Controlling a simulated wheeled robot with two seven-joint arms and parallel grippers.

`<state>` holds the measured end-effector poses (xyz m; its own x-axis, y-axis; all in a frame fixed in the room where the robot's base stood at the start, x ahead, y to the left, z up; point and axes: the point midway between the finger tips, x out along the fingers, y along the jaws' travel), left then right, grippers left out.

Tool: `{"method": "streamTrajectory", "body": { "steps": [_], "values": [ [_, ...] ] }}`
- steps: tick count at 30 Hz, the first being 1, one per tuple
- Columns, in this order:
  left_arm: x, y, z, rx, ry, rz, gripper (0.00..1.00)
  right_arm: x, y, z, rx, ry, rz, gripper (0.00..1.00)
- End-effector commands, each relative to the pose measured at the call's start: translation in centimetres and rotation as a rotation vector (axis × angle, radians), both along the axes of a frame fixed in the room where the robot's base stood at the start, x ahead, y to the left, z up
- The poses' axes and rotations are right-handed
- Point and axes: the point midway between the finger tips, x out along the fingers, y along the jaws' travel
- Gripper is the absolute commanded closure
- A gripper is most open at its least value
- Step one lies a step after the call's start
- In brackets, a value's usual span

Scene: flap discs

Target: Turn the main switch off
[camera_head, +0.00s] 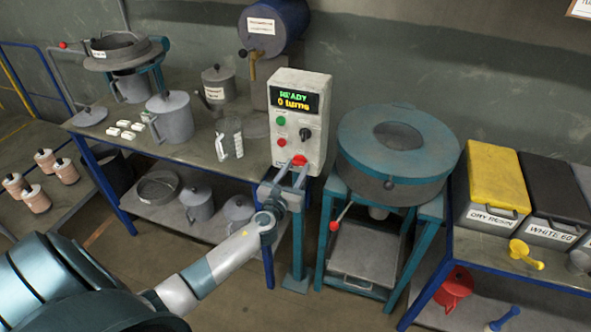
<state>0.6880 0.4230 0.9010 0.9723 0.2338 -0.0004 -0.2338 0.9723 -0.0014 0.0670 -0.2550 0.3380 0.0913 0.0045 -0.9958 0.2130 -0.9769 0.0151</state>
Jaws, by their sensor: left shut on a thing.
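The grey control box (286,90) stands on a post at the middle of the view, with a lit display (294,101) reading "READY" and "0 turns". Its face has a green button, a red button (281,142) and a black knob (305,134). The red main switch (299,160) is low on the face. My left gripper (296,171) reaches up from below and is shut on the red main switch. The fingers partly cover it, so its exact angle cannot be told. My right gripper is out of view.
A steel table (190,150) with pots and jugs stands left. A round teal machine (397,150) with a red-tipped lever (335,226) stands close right of the box. A yellow-lidded bin (493,190) and a dark-lidded bin (553,187) stand farther right.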

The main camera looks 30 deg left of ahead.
Motion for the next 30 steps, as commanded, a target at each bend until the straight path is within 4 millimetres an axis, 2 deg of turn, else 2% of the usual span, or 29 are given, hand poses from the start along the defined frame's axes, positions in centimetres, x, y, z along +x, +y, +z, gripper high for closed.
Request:
{"method": "streamTrajectory", "body": {
  "steps": [8,14,30],
  "values": [
    [0.0,0.0,0.0,-0.044,-0.011,-0.001,0.86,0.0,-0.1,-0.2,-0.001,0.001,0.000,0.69],
    [0.0,0.0,-0.1,-0.138,-0.034,0.000,0.86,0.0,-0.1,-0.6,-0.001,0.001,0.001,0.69],
    [0.0,0.1,-0.1,-0.597,-0.145,0.001,0.86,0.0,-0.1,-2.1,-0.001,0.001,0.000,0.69]
  ]
}}
